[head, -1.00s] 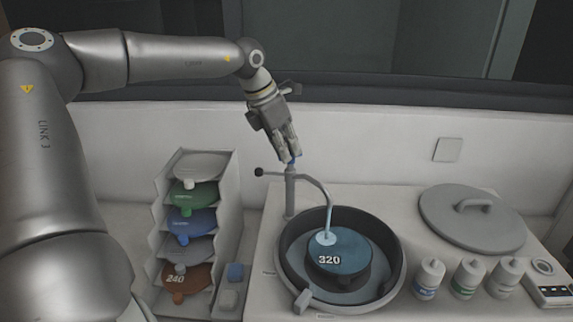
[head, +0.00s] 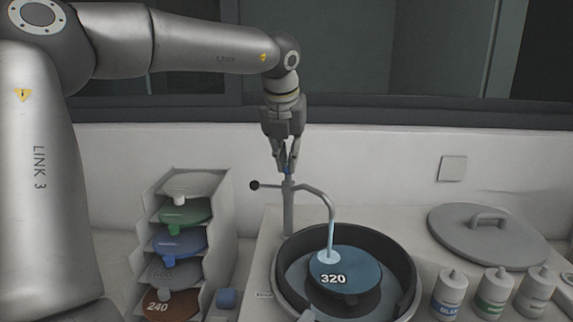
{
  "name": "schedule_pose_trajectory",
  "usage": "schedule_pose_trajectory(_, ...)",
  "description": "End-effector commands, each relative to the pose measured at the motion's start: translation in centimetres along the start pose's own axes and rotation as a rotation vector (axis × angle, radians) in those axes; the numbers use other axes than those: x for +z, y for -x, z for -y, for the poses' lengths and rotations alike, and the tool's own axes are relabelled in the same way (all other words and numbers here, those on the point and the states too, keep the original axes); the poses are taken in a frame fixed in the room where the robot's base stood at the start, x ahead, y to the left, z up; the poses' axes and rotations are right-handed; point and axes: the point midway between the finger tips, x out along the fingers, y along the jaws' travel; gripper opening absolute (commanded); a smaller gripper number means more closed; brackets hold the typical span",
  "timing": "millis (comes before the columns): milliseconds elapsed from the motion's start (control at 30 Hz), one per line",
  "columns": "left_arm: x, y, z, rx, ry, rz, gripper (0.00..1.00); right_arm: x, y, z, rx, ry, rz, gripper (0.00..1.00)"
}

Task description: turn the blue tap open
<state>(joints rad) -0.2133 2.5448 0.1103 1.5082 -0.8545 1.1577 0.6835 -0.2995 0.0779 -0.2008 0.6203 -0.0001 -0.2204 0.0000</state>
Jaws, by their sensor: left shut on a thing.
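The blue tap (head: 288,170) is a small blue piece on top of the grey upright pipe behind the basin. My left gripper (head: 287,166) points down from above and is shut on the tap, its fingers hiding most of it. The spout (head: 318,191) curves from the pipe over the round basin (head: 407,276). A pale blue stream runs from its end onto the blue disc marked 320 (head: 352,268), with a light splash patch there. My right gripper is not in view.
A rack (head: 222,215) of coloured discs stands left of the basin. A grey lid (head: 460,236) lies to the right, with several squeeze bottles (head: 493,293) in front of it. A black-knobbed lever (head: 255,185) sticks out left from the pipe.

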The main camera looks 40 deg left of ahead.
Motion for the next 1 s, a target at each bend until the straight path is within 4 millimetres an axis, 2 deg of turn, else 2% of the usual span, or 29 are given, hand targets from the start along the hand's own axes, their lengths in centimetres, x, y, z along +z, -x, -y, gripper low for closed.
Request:
schedule_pose_trajectory(300, 0.15, 0.12, 0.14, 0.047, 0.117, 0.004, 0.00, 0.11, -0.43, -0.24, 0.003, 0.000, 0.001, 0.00)
schedule_pose_trajectory(867, 0.20, 0.18, 0.17, 0.056, 0.143, 0.005, 0.00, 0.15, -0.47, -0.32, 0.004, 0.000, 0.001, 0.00)
schedule_pose_trajectory(900, 0.20, 0.18, 0.17, 0.056, 0.143, 0.005, 0.14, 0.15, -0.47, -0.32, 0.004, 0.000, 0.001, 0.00)
schedule_pose_trajectory(1000, 0.16, 0.15, 0.17, 0.056, 0.142, 0.004, 0.27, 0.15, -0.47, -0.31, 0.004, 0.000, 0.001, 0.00)
